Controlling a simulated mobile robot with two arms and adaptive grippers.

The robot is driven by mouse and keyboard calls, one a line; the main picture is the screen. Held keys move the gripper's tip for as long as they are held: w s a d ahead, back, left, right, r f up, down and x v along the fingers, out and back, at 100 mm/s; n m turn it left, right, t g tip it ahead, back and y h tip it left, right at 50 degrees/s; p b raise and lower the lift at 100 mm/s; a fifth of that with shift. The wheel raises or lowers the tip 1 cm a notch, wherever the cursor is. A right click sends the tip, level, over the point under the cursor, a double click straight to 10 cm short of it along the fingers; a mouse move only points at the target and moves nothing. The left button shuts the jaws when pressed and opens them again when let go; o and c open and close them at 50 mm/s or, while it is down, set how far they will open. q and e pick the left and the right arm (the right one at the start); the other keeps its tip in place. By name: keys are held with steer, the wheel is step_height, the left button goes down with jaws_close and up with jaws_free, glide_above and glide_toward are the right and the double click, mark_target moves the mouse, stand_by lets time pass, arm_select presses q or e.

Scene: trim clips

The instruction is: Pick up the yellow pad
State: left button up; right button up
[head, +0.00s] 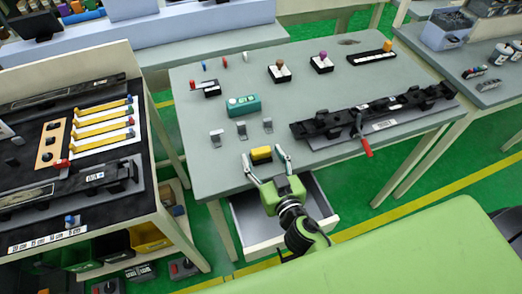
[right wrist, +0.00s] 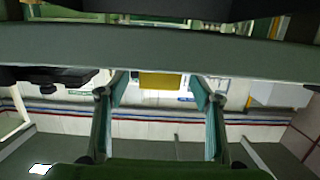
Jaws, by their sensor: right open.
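The yellow pad (head: 261,154) is a small block near the front edge of the grey table (head: 190,150). My right gripper (head: 264,163) is open at that front edge, its two fingers spread to either side of the pad in the picture. In the right wrist view, the yellow pad (right wrist: 160,80) shows between the two open fingertips (right wrist: 158,95), with a gap on each side. I see no contact with it. My left gripper is out of view.
A long black trim part (head: 375,112) with a red-handled clamp (head: 364,140) lies right of the pad. Small grey metal clips (head: 241,128) and a teal box (head: 243,105) stand behind it. An open drawer (head: 318,197) is below the table edge.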

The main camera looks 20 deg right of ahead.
steer(key=shift+w+f, duration=0.25)
steer(key=shift+w, duration=0.75)
steer(key=c, duration=1.2)
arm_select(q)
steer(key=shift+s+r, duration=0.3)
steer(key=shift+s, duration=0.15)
arm_select(e)
steer(key=shift+o, duration=0.2)
steer(key=shift+r, duration=0.15)
